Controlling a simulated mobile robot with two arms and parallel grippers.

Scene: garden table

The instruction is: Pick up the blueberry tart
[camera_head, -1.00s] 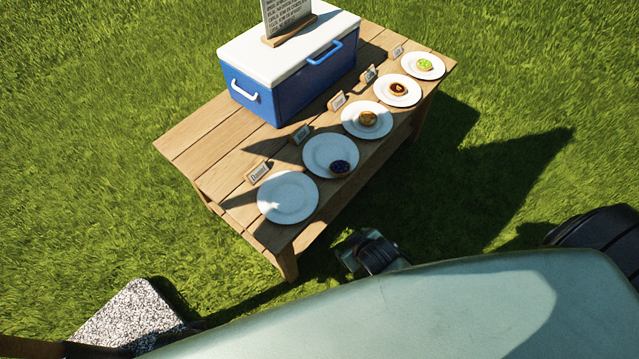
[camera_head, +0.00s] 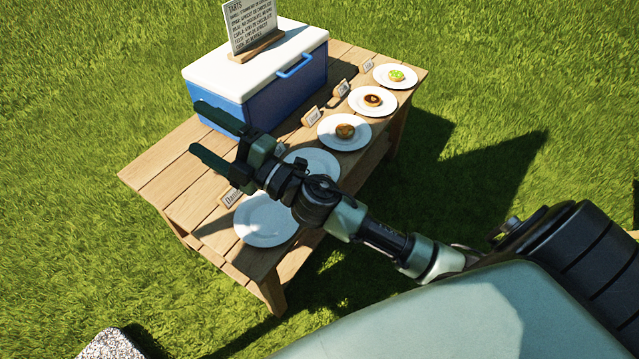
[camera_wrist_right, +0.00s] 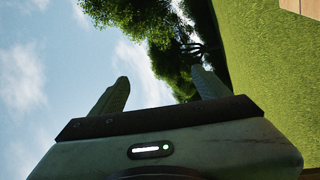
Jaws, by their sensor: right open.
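The blueberry tart is hidden now behind my right arm in the head view. A second ago it showed as a dark tart at the right edge of the second plate from the front. Part of that plate (camera_head: 318,160) shows past the arm. My right gripper (camera_head: 198,128) is open and empty, above the table's left part beside the cooler, with its fingers pointing left. The right wrist view shows its two spread fingers (camera_wrist_right: 160,75) with nothing between them. My left gripper is not in view.
The wooden table (camera_head: 160,172) holds a blue and white cooler (camera_head: 262,82) with a sign (camera_head: 250,25) on top. An empty plate (camera_head: 262,222) is at the front. Plates with a brown tart (camera_head: 345,131), a dark-centred tart (camera_head: 373,100) and a green-topped tart (camera_head: 396,76) run toward the back.

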